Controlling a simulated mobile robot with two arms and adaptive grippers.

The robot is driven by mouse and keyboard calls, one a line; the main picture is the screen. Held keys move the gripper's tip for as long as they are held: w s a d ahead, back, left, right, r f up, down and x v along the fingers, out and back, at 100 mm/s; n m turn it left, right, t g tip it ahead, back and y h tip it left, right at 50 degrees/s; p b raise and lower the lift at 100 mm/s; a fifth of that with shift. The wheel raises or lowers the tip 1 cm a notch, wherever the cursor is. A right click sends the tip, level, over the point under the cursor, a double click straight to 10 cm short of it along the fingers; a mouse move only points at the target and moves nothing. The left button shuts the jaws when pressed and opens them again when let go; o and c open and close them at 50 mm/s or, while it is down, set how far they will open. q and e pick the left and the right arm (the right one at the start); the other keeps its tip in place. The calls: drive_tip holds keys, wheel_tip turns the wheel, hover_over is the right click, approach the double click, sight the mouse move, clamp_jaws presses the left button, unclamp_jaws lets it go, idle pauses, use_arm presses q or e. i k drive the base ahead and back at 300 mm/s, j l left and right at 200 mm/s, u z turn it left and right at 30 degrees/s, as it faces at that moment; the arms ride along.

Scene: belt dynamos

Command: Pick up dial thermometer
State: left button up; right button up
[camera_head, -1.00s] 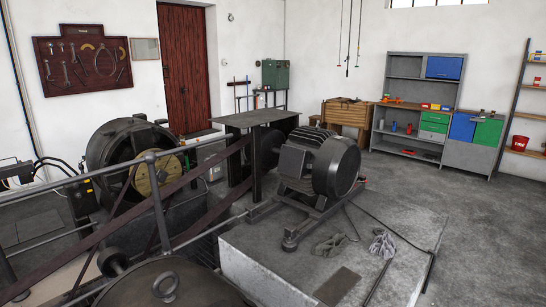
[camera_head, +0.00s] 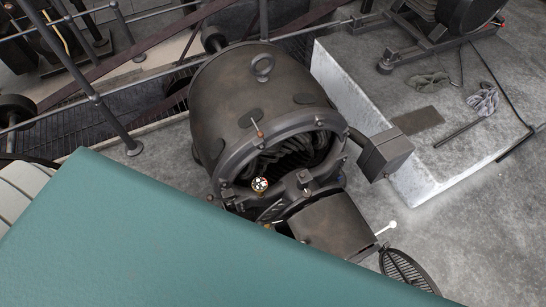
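A small round dial with a pale face and red and dark marks (camera_head: 260,185) shows at the front of the dark dynamo (camera_head: 265,95), just beyond the edge of the teal surface. It looks like the dial thermometer, but it is too small to read. I cannot tell whether it is fixed to the dynamo or rests on it. Neither of my grippers is in view.
A large teal surface (camera_head: 180,240) fills the lower left foreground. Railings (camera_head: 105,110) stand at the left. A concrete plinth (camera_head: 400,165) carries a motor (camera_head: 465,15) at the upper right, with gloves (camera_head: 483,100) on it. Grey floor lies open at right.

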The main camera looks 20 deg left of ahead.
sight(259, 184)
drive_tip(key=u, duration=0.85)
drive_tip(key=k+z, duration=0.15)
